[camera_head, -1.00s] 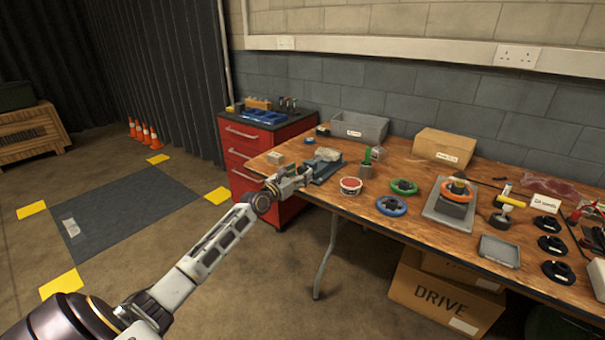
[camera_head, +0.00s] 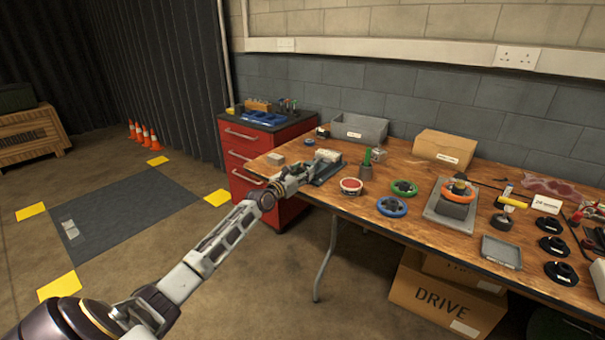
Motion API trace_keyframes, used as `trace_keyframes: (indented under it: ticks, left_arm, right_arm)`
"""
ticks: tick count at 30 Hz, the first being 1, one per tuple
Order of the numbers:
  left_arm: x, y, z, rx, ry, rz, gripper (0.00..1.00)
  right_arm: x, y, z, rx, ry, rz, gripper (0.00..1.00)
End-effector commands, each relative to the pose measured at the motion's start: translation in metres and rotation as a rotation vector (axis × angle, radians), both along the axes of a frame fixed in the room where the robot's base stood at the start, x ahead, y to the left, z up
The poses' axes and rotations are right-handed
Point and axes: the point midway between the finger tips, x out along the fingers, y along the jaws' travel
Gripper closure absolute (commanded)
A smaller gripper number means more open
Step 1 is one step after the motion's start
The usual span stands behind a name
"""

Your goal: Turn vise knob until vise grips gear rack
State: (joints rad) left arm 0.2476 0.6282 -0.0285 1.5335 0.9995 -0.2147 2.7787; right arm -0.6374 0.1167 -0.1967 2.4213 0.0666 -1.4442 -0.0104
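The vise (camera_head: 326,167) is a small grey-blue block with a pale top near the left end of the wooden table. My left gripper (camera_head: 298,174) is at the vise's near left side, at the table's front edge. The vise knob is hidden behind or between its fingers. The fingers are too small to tell if they are open or shut. I cannot make out a gear rack clearly; the pale piece on top of the vise is too small to identify. My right gripper is not in view.
The wooden table (camera_head: 410,228) holds a red-topped tub (camera_head: 351,186), green (camera_head: 404,188) and blue (camera_head: 391,206) rings, an orange ring on a stand (camera_head: 457,194), a grey bin (camera_head: 360,128) and a cardboard box (camera_head: 444,147). A red drawer cabinet (camera_head: 246,152) stands behind the left end.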

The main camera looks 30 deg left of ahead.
Motion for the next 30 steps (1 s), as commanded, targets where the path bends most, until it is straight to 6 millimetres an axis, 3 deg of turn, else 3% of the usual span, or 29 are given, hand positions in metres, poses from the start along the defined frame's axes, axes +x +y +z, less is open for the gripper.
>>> trace_keyframes:
  ticks: [1,6,20,30]
  left_arm:
    - [0.0,0.0,0.0,0.0,0.0,0.0,0.66]
    - [0.0,0.0,0.0,0.0,0.0,0.0,0.86]
    - [0.0,0.0,0.0,0.049,-0.004,0.0,0.87]
    - [0.0,0.0,0.0,0.196,-0.014,0.0,0.87]
  right_arm:
    - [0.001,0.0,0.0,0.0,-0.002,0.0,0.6]
    - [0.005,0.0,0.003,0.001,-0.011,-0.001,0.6]
    - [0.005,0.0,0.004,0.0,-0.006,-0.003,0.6]
    - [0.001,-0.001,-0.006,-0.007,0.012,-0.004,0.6]
